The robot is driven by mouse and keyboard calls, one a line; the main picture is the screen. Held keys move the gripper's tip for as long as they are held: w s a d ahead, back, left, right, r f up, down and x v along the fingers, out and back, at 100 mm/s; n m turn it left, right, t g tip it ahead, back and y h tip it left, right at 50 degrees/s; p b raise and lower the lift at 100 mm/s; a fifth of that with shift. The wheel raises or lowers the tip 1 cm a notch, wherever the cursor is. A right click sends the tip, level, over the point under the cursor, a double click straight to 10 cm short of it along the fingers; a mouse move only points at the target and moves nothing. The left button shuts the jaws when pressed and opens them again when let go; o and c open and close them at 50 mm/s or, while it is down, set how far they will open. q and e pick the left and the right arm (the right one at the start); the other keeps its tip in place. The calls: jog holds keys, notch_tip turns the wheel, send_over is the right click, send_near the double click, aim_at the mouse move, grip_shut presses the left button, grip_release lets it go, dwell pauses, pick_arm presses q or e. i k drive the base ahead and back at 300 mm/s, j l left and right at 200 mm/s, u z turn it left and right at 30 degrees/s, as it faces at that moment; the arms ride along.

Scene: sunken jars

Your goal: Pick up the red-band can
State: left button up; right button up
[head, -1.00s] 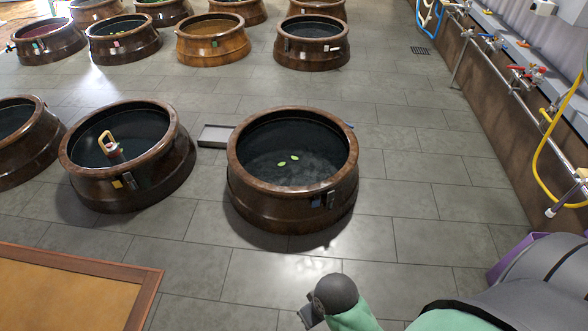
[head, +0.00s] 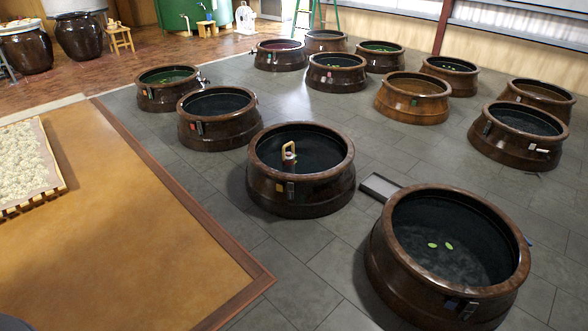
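A small object with a tan loop handle (head: 289,152) stands in the dark liquid of a brown jar (head: 262,190) near the middle of the head view. Its body under the handle is small and partly hidden. A reddish patch seems to show on it, so it may be the red-band can, but I cannot tell for sure. Neither of my grippers shows in the head view now.
A nearer jar (head: 395,275) at the right holds green leaves (head: 440,245). A flat grey tray (head: 379,187) lies between the two jars. Several more jars stand behind. A tan platform with a wooden edge (head: 262,283) fills the left front; grey floor (head: 300,283) lies clear beside it.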

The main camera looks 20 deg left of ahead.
aim_at(288, 159)
jog(key=i+j, duration=0.15)
jog(key=i, duration=0.3)
jog(key=i+j, duration=0.15)
jog(key=i, duration=0.35)
jog(key=i+j+z, duration=0.1)
jog(key=i, duration=0.35)
jog(key=i+j, duration=0.25)
jog(key=i, duration=0.2)
jog(key=i+j, duration=0.2)
jog(key=i, duration=0.3)
jog(key=i+j, duration=0.15)
jog(key=i, duration=0.3)
jog(key=i+j+z, duration=0.1)
jog(key=i, duration=0.35)
jog(key=j, duration=0.1)
